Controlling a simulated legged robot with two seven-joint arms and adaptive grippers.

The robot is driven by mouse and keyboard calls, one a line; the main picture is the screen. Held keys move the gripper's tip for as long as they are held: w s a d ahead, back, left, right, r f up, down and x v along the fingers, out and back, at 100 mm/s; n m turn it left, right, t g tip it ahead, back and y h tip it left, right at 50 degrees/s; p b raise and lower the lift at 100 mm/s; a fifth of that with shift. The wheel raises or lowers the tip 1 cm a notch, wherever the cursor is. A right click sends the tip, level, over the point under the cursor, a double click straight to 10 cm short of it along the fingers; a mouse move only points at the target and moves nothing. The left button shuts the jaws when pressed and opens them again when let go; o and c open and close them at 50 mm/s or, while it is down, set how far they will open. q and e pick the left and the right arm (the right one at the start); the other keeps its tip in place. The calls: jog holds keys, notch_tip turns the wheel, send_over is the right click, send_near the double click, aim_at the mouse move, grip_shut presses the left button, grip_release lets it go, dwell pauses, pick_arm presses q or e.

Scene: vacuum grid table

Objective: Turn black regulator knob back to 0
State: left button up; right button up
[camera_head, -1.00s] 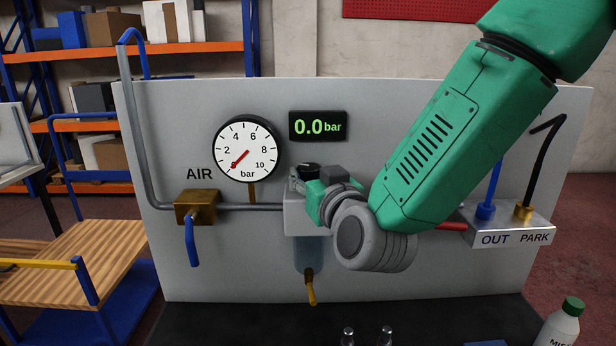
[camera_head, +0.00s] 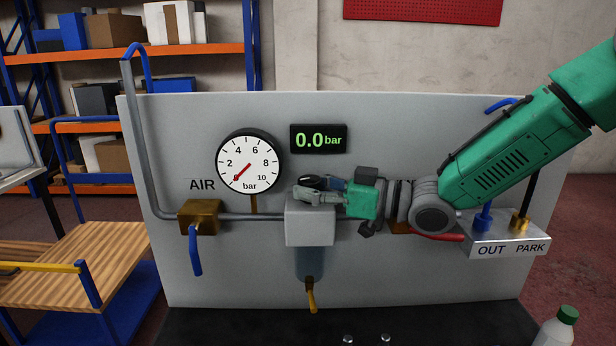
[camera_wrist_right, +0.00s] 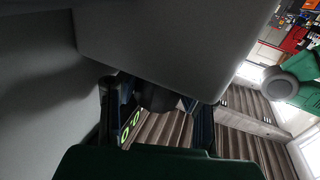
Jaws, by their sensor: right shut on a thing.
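The black regulator knob (camera_head: 309,182) sits on top of the grey regulator body (camera_head: 310,225), partly hidden by my fingers. My right gripper (camera_head: 318,190) reaches in level from the right and is shut on the knob. In the right wrist view the dark knob (camera_wrist_right: 158,97) shows between the two fingers, beside the grey body (camera_wrist_right: 170,45). The round gauge (camera_head: 249,160) has its red needle at the low end, near 0. The digital display (camera_head: 318,139) reads 0.0 bar. The knob's own marking cannot be read. My left gripper is not in view.
The brass AIR valve (camera_head: 199,217) with a blue lever is left of the regulator. The OUT/PARK block (camera_head: 508,243) is at the right, below my right arm. A clear bowl with a yellow drain (camera_head: 311,295) hangs below. A bottle (camera_head: 558,328) stands at front right.

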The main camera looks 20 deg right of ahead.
jog(key=shift+w+d+n+g+y+p, duration=0.1)
jog(key=shift+n+g+y+p, duration=0.95)
jog(key=shift+g, duration=0.55)
jog(key=shift+r+n, duration=0.1)
jog(key=shift+n, duration=0.15)
jog(key=o, duration=1.3)
jog(key=shift+c, duration=0.2)
jog(key=shift+r, duration=0.1)
